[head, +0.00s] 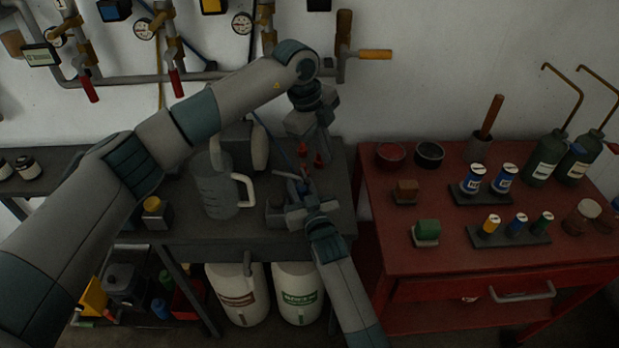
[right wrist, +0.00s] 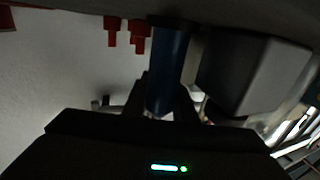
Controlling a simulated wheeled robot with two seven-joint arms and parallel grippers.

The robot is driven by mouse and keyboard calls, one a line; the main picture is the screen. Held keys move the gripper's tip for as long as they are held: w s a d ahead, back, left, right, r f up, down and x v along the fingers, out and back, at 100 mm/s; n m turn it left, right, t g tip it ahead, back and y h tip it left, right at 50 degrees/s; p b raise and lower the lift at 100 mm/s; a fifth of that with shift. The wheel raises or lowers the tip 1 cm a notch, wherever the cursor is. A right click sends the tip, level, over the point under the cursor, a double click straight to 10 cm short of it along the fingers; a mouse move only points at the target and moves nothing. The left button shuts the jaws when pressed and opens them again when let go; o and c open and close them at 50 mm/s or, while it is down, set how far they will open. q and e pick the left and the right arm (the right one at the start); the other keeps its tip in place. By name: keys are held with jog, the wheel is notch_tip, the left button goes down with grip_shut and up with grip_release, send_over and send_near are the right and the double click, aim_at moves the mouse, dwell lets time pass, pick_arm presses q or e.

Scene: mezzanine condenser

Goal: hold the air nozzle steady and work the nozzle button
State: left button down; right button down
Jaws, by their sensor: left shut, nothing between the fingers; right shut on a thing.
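The blue air nozzle (right wrist: 165,70) stands between the two fingers of my right gripper (right wrist: 162,105) in the right wrist view. In the head view my right gripper (head: 298,190) is low over the dark bench, and the nozzle is too small and covered to make out clearly. A thin blue hose (head: 276,142) runs down toward it from the wall. My left gripper (head: 325,152) points down just above and right of the right gripper, shut and empty, apart from it in the picture. The nozzle button cannot be told apart in either view.
Small red fittings (head: 318,160) are near the left fingertips. A clear jug (head: 215,190) stands left of the grippers on the dark bench (head: 180,232). A red cart (head: 460,250) with bottles and cans stands at the right. Pipes with gauges and valves line the wall above.

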jog(key=c, duration=1.4)
grip_release()
jog(key=shift+o, duration=0.2)
jog(key=shift+s, duration=0.1)
jog(key=v, duration=1.2)
jog(key=shift+f, duration=0.1)
